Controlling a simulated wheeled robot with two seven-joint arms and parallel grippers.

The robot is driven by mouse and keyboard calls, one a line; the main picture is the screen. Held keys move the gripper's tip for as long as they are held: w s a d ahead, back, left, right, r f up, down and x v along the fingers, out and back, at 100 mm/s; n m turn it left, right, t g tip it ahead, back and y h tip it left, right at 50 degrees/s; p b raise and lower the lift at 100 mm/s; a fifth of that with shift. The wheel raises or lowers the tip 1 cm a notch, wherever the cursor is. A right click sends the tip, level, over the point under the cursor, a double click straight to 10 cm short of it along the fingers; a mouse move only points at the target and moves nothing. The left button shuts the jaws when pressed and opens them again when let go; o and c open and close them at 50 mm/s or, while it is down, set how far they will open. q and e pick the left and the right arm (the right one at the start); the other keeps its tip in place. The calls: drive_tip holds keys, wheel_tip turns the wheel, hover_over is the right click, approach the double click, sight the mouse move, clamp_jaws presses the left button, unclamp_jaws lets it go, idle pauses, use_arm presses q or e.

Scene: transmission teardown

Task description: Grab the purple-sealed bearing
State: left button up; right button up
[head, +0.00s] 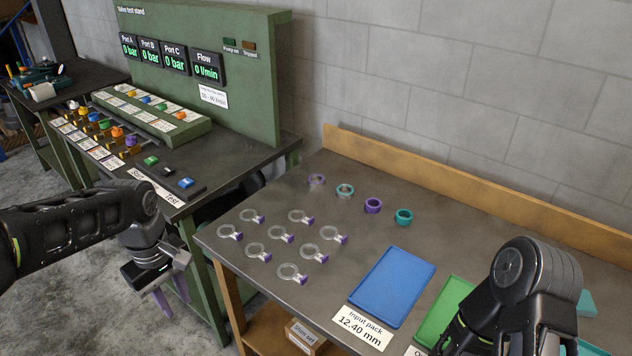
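A pale ring with a purple tint (317,181) lies at the far left of a row at the back of the grey workbench. A grey ring with a teal face (345,191), a solid purple ring (373,205) and a teal ring (404,216) follow to its right. The rings are small, so I cannot be sure which purple one is the sealed bearing. My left gripper (175,302) hangs left of the bench, fingers apart and pointing down, empty and well away from the rings. My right arm covers the bench's front right; its fingers do not show.
Several clear rings with purple tabs (281,234) lie on the bench's left. A blue tray (393,284) and a green tray (444,308) lie at the front. A wooden back rail (460,185) edges the bench. The green valve test stand (230,100) stands left.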

use_arm(q)
drive_tip(key=s+d+f+m+h, duration=0.25)
drive_tip(key=d+f, duration=0.45)
drive_tip(key=f, duration=0.4)
drive_tip(key=s+d+f+m+h, duration=0.1)
drive_tip(key=s+d+f+m, duration=0.15)
drive_tip(key=d+f, duration=0.65)
drive_tip(key=s+d+f+m, duration=0.3)
drive_tip(key=s+f, duration=0.9)
drive_tip(key=shift+s+d+f+t, duration=0.2)
drive_tip(key=shift+d+t, duration=0.1)
drive_tip(key=shift+d, duration=0.1)
